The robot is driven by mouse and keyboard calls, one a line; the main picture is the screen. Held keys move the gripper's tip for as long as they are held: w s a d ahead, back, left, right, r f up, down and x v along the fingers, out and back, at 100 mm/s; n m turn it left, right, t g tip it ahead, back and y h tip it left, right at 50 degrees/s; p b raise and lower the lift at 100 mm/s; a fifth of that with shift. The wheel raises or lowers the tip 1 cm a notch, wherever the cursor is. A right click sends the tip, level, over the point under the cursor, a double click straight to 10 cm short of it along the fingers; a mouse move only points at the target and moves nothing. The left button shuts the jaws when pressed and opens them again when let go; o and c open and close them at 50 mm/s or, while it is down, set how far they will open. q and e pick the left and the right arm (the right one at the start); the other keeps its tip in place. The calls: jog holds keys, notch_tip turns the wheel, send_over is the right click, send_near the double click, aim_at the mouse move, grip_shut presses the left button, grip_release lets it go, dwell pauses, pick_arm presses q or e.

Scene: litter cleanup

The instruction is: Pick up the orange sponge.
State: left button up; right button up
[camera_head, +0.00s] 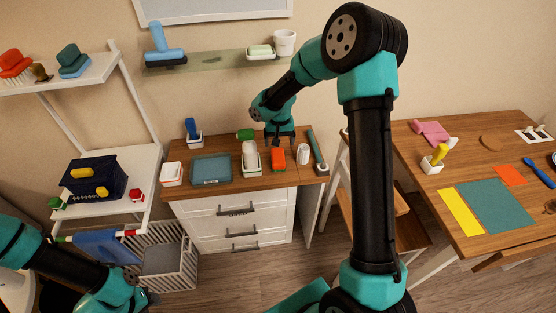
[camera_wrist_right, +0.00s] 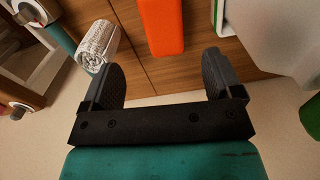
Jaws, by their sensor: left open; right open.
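The orange sponge (camera_head: 278,158) lies on the wooden top of the white drawer cabinet in the head view. My right gripper (camera_head: 279,140) points down just behind it. In the right wrist view, the sponge (camera_wrist_right: 163,25) lies beyond the open fingers of my right gripper (camera_wrist_right: 160,80), roughly in line with the gap between them and not touching either finger. My left gripper (camera_head: 149,298) is low at the left, far from the cabinet top; it is small and dark there, with nothing seen in it.
A wall shelf (camera_head: 220,60) hangs above. The cabinet's front strip is clear. A wooden table (camera_head: 440,190) stands right.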

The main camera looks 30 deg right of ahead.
aim_at(278, 155)
jog(key=shift+f, duration=2.6)
jog(key=shift+f, duration=0.1)
jog(key=shift+w+a+f, duration=0.1)
jog(key=shift+f, duration=1.15)
jog(key=shift+w+a+f, duration=0.1)
jog(key=shift+f, duration=1.15)
jog(key=shift+c, duration=0.4)
jog(key=c, duration=0.9)
